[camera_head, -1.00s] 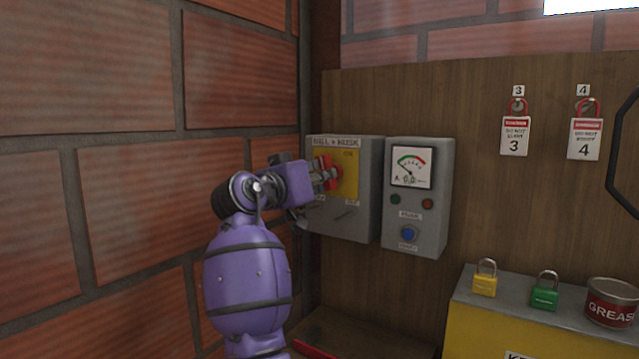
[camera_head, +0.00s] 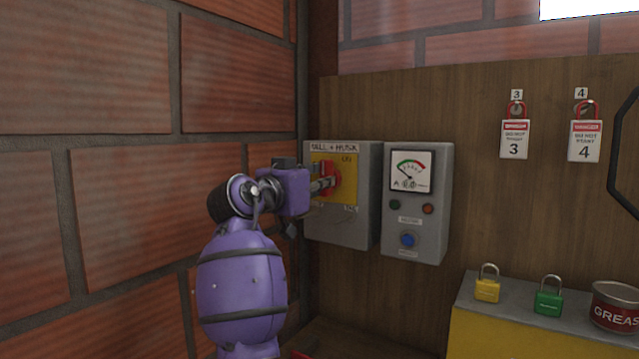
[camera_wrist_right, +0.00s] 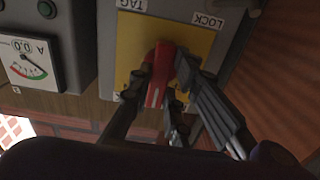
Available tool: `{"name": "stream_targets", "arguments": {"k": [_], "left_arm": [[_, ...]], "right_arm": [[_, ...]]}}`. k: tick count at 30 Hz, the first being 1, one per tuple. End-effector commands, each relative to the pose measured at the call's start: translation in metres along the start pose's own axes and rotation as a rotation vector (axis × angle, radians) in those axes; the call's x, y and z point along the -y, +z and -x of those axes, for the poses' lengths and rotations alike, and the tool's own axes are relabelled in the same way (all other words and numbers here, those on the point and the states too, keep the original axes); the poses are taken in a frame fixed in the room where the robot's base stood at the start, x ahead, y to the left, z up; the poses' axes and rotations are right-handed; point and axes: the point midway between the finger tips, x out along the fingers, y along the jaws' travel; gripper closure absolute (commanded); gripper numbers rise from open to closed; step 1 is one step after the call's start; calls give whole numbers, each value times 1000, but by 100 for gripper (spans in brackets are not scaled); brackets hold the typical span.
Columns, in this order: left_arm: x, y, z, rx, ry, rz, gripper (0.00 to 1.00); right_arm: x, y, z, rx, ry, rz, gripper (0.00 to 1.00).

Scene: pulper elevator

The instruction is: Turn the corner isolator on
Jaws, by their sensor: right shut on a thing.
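The corner isolator is a grey box (camera_head: 366,215) with a yellow plate (camera_head: 347,167) on the wooden board, close to the brick corner. Its red handle (camera_head: 333,178) shows partly behind my right gripper (camera_head: 322,185) in the head view. In the right wrist view, the red handle (camera_wrist_right: 161,72) lies between the two dark fingers of my right gripper (camera_wrist_right: 166,82), in front of the yellow plate (camera_wrist_right: 196,36). The gripper is shut on the handle. The handle's exact angle is partly hidden by the fingers. My left gripper is not in view.
A grey meter box (camera_head: 418,200) with a dial and buttons stands close right of the isolator. Numbered danger tags (camera_head: 515,138) hang farther right. Yellow (camera_head: 487,290) and green padlocks (camera_head: 548,302) and a grease tin (camera_head: 614,308) sit on a cabinet. The brick wall (camera_head: 110,190) is close left.

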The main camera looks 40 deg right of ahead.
Motion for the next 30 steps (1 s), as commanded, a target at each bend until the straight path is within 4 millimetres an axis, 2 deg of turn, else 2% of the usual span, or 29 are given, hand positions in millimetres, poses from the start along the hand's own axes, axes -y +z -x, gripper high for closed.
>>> {"name": "stream_targets", "arguments": {"k": [2,3,7,15,19,23,30], "left_arm": [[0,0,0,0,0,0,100],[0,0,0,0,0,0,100],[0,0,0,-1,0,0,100],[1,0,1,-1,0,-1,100],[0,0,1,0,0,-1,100],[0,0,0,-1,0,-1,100],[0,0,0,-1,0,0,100]], "right_arm": [[0,-2,0,-1,-1,-5,100],[0,-2,0,-2,-1,-5,79],[0,-1,0,-1,-1,-3,64],[0,0,0,0,-1,-1,64],[1,0,9,0,-2,-1,64],[1,0,30,0,-4,-1,64],[1,0,82,0,-4,-3,64]]}}
